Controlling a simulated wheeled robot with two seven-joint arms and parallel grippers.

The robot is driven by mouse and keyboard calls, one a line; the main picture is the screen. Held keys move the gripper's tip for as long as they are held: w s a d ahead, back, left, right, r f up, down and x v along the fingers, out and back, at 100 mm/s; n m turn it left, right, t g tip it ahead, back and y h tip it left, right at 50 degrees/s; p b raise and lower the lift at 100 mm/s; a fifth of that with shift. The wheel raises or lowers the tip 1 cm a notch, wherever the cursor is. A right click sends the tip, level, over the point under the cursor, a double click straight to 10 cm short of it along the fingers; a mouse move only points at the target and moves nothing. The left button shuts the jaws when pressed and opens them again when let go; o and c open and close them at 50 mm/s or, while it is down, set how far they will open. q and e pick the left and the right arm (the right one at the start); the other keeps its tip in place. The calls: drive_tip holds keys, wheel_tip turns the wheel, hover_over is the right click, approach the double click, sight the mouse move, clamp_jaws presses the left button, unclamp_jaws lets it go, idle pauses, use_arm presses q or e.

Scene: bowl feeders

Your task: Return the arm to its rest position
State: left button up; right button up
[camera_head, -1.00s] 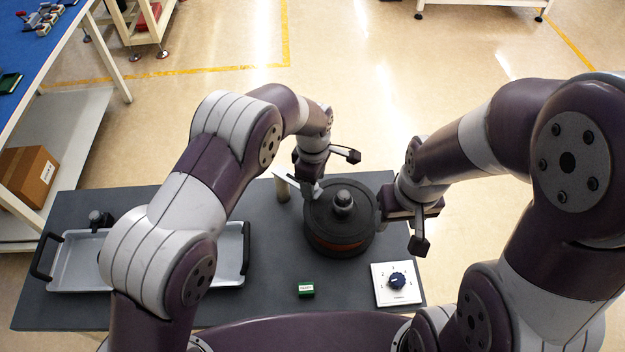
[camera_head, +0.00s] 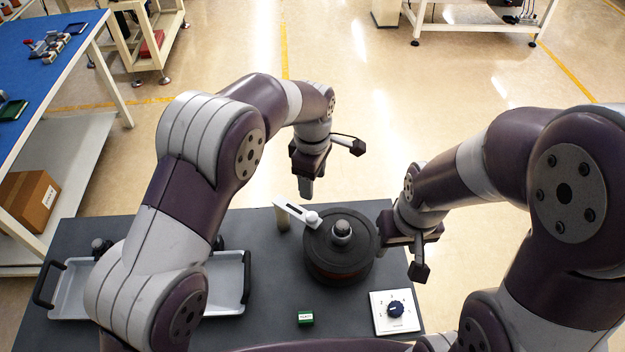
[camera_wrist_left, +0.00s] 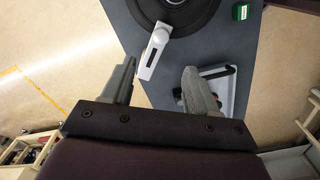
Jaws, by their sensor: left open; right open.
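My left gripper (camera_head: 306,190) is raised above the far edge of the table, behind the round black bowl feeder (camera_head: 318,262). In the left wrist view its two fingers (camera_wrist_left: 160,88) are apart with nothing between them. The white arm piece (camera_head: 297,212) at the feeder's rim lies below the left gripper, apart from it; it also shows in the left wrist view (camera_wrist_left: 153,52). My right gripper (camera_head: 416,262) hangs just right of the feeder, open; its fingertips show only partly.
The dark table (camera_head: 262,300) holds a grey tray (camera_head: 228,305) with black handles at left, partly hidden by my left arm. A small green block (camera_head: 305,318) and a white panel with a blue knob (camera_head: 396,310) sit near the front.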

idle(0.4)
use_arm(q)
drive_tip(key=s+a+r+m, duration=0.1)
drive_tip(key=s+a+m, duration=0.5)
drive_tip(key=s+a, duration=0.3)
drive_tip(key=s+a+r+m+t, duration=0.1)
drive_tip(key=s+a+m, duration=0.5)
drive_tip(key=s+a, duration=0.3)
drive_tip(key=a, duration=0.4)
drive_tip(key=shift+s+a+m, duration=0.15)
drive_tip(key=shift+a+m, duration=0.15)
drive_tip(key=shift+a, duration=0.05)
drive_tip(key=shift+s+r, duration=0.1)
drive_tip(key=shift+r, duration=0.05)
idle(0.3)
